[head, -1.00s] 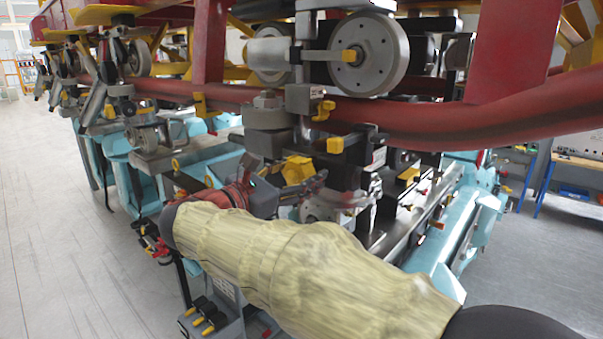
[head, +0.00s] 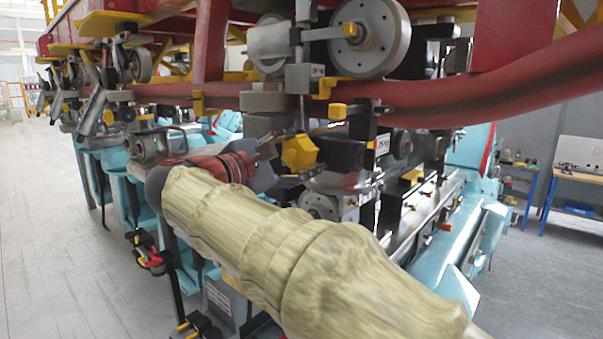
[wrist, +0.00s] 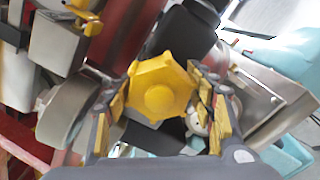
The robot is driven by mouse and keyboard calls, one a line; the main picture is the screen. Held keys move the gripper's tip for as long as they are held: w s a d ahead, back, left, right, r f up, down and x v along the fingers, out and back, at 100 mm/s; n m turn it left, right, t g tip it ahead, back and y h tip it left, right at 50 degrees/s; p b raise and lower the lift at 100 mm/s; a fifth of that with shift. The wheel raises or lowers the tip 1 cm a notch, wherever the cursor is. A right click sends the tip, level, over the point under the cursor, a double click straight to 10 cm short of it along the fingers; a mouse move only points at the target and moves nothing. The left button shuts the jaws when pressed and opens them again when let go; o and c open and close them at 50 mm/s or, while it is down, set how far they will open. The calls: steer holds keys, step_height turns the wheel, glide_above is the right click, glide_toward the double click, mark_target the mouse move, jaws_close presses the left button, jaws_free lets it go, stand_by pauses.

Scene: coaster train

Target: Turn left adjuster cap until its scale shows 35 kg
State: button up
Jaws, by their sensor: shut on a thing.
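The adjuster cap (head: 298,153) is a yellow six-sided knob under the red rail, near the middle of the head view. It also shows in the wrist view (wrist: 160,88), face-on between my two fingers. My gripper (wrist: 163,98) is shut on this cap, with yellow-padded fingers at its left and right sides. In the head view my gripper (head: 272,151) reaches the cap from the left, its fingertips partly hidden. A small white label (head: 383,144) sits on the dark block right of the cap; its marking is too small to read surely.
A thick red tube rail (head: 450,125) runs just above the cap, with grey wheels (head: 371,38) over it. Turquoise supports (head: 445,270) and a metal track stand right and below. Open grey floor (head: 50,230) lies at left; a workbench (head: 577,177) stands at far right.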

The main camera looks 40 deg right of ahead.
steer(key=m+b, duration=0.3)
steer(key=b, duration=0.1)
steer(key=m+b, duration=0.2)
steer(key=shift+f+m+b, duration=0.3)
steer(key=m+b, duration=0.4)
steer(key=shift+r, duration=0.2)
steer(key=o, duration=1.2)
steer(key=shift+c, duration=0.2)
steer(key=shift+r, duration=0.1)
steer(key=a, duration=1.2)
steer(key=shift+s, duration=0.45)
